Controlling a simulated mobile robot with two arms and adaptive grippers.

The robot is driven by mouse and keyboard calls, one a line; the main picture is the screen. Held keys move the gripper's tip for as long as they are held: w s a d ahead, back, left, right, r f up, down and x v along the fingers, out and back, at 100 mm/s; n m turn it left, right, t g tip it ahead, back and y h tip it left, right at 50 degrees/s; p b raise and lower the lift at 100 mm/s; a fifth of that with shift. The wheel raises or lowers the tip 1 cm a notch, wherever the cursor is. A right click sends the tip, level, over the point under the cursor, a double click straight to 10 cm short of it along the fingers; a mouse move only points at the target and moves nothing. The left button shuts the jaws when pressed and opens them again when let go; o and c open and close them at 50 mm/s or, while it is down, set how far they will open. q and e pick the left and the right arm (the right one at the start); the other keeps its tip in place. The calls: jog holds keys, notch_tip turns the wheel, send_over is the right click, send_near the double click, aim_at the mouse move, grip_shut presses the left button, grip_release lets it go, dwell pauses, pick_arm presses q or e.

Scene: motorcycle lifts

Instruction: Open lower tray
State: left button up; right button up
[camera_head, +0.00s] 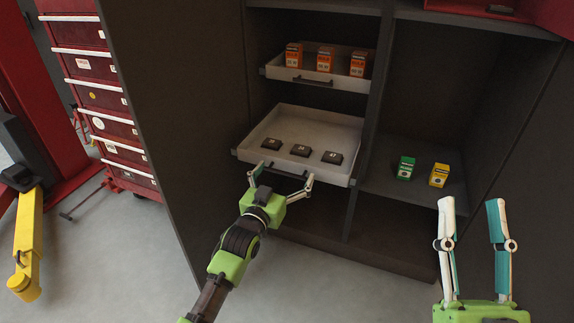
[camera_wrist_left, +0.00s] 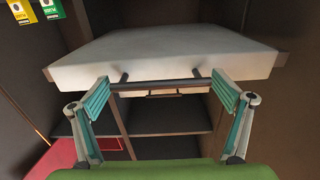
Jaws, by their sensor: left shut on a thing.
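The lower tray (camera_head: 258,133) is light grey and stands out from the dark cabinet, showing more of its inside than the upper tray. Several small black boxes (camera_head: 302,150) lie in it. Its dark bar handle (camera_head: 285,172) is on the front face; the wrist view shows the handle (camera_wrist_left: 160,84) between my left fingertips. My left gripper (camera_head: 281,180) is at this handle, its fingers spread toward the two ends and closed against it. My right gripper (camera_head: 471,207) is open and empty at the lower right, apart from the cabinet.
The upper tray (camera_head: 280,73) holds orange boxes (camera_head: 326,59). A green box (camera_head: 405,168) and a yellow box (camera_head: 439,175) stand on the right shelf. A dark cabinet side or door (camera_head: 165,110) rises at left, beside a red tool chest (camera_head: 105,95). Floor in front is clear.

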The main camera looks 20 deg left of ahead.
pick_arm(q)
jog(key=shift+s+p, duration=0.3)
jog(key=shift+s, duration=0.5)
pick_arm(e)
jog(key=shift+w+f+g+h, duration=0.1)
jog(key=shift+w+f+g, duration=0.15)
jog(key=shift+f+g, duration=0.35)
jog(key=shift+w+f+g+h, duration=0.1)
jog(key=shift+w+f+g, duration=0.2)
jog(key=shift+f, duration=0.55)
jog(key=shift+w+f+g+h, duration=0.1)
jog(key=shift+w+f+g, duration=0.25)
jog(key=shift+f, duration=0.35)
jog(key=shift+s, duration=0.15)
pick_arm(q)
jog(key=o, duration=1.3)
jog(key=s, duration=1.2)
jog(key=shift+a, duration=0.25)
